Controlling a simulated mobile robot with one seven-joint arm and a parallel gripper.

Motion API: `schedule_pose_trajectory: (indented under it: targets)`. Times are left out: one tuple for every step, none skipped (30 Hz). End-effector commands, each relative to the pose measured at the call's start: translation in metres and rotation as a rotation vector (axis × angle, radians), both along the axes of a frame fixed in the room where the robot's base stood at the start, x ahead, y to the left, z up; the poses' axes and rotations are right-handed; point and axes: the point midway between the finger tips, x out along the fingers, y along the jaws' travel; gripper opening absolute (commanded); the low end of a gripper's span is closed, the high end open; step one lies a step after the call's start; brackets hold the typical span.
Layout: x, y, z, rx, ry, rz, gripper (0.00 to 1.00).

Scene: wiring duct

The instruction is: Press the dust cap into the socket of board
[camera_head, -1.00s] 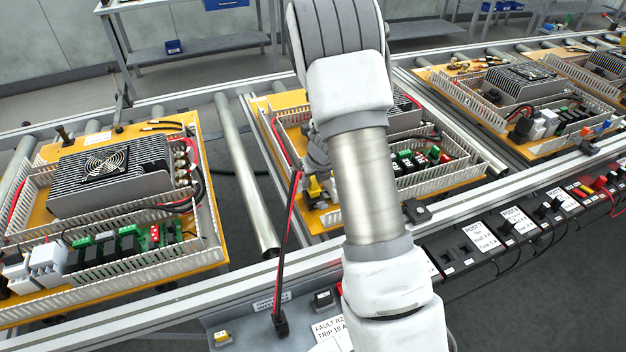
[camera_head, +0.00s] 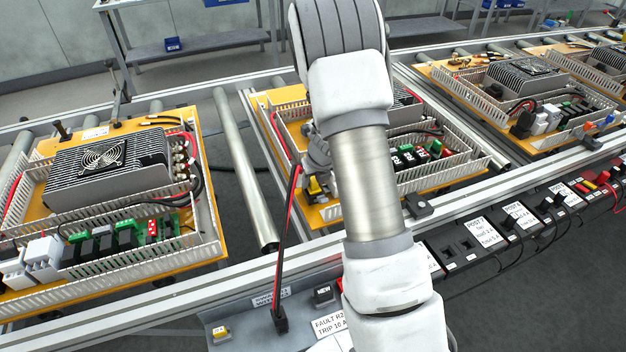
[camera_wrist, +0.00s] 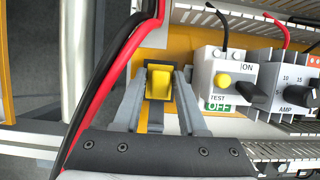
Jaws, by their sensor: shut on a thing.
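A small yellow dust cap (camera_wrist: 160,84) sits between the fingertips of my gripper (camera_wrist: 158,98) in the wrist view, with a dark part around and below it. My gripper is shut on the cap from both sides. In the head view, the cap (camera_head: 314,187) and my gripper (camera_head: 318,163) show at the left front part of the middle board (camera_head: 262,102). The board is an orange plate with white slotted ducts. The socket is not clearly visible; the dark part under the cap may be it. I cannot tell how deep the cap sits.
A breaker with a yellow button (camera_wrist: 224,80) and an amp dial unit (camera_wrist: 290,82) stand right of my gripper. A black and red cable (camera_wrist: 105,85) passes close on the left. Other boards (camera_head: 110,170) lie on the roller conveyor. A labelled rail (camera_head: 470,245) runs along the front.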

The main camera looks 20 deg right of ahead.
Motion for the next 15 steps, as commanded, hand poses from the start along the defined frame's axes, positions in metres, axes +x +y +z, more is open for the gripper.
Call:
schedule_pose_trajectory:
  targets:
    - [-0.0001,0.0,-0.0029,0.0,0.001,0.0,0.0]
    - [-0.0001,0.0,-0.0036,0.0,0.001,0.0,0.0]
    - [-0.0002,0.0,-0.0043,0.0,0.001,0.0,0.0]
    - [-0.0002,0.0,-0.0046,0.0,0.001,0.0,0.0]
    - [-0.0002,0.0,-0.0049,0.0,0.001,0.0,0.0]
    - [-0.0002,0.0,-0.0042,0.0,0.001,0.0,0.48]
    - [-0.0002,0.0,-0.0042,0.0,0.001,0.0,0.54]
    - [-0.0002,0.0001,-0.0041,0.0,0.001,0.0,0.59]
    - [-0.0002,0.0002,-0.0041,0.0,0.001,0.0,0.66]
    - [-0.0002,0.0002,-0.0041,0.0,0.001,0.0,0.72]
    - [-0.0002,0.0002,-0.0041,0.0,0.001,0.0,0.76]
    - [-0.0002,0.0002,-0.004,0.0,0.001,0.0,0.76]
    - [-0.0002,0.0002,-0.004,0.0,0.001,0.0,0.76]
    - [-0.0002,0.0002,-0.004,0.0,0.001,0.0,0.76]
    - [-0.0002,0.0002,-0.0039,0.0,0.001,0.0,0.76]
